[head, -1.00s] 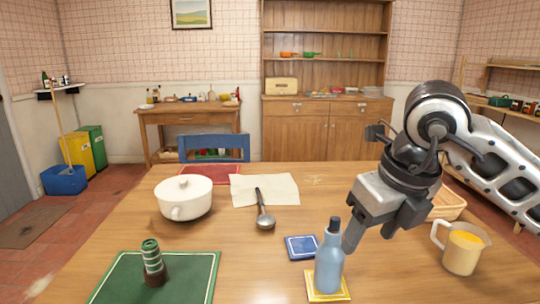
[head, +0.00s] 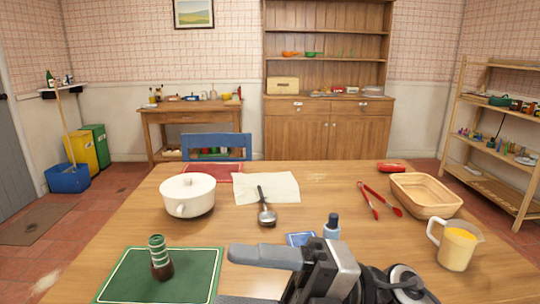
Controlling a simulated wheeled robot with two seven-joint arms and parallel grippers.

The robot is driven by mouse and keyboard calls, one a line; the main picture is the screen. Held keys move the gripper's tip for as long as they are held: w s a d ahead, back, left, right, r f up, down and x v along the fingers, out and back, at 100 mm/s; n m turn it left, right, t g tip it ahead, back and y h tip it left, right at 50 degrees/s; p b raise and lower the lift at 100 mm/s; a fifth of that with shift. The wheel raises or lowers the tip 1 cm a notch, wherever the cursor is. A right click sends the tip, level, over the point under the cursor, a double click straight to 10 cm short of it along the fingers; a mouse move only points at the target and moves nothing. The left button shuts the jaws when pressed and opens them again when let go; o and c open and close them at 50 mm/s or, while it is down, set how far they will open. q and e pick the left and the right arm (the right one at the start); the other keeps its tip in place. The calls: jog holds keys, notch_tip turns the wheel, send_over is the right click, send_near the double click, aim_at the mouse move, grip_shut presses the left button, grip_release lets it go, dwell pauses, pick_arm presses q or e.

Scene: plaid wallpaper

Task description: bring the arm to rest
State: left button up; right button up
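My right gripper (head: 265,278) is low at the bottom centre of the head view, at the near side of the table (head: 335,195). Its fingers point left, one above the other, with a gap between them and nothing seen in it. It hides most of the blue bottle (head: 332,225), whose dark cap and shoulder show behind it, and part of the blue coaster (head: 298,239). The yellow coaster under the bottle is hidden. My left gripper is not in view.
A green mat (head: 205,265) with a dark green-banded object (head: 160,258) lies left of the gripper.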

jog(key=w+d+f+m+t+h, duration=0.4)
jog(key=d+f+m+t+h, duration=0.15)
jog(key=m+t, duration=0.75)
jog(key=w+d+f+m+t+h, duration=0.45)
jog(key=f+m+t+h, duration=0.35)
jog(key=m, duration=0.8)
jog(key=s+d+f+m+g+h, duration=0.2)
jog(key=s+f, duration=0.4)
jog(key=f, duration=0.3)
jog(key=s+d+f+m+g+h+p, duration=0.1)
jog(key=s+d+f+m+g, duration=0.3)
jog(key=f, duration=0.5)
jog(key=shift+s+f+m+g+h, duration=0.4)
jog(key=shift+s+m+g+h, duration=0.15)
jog(key=shift+s, duration=0.45)
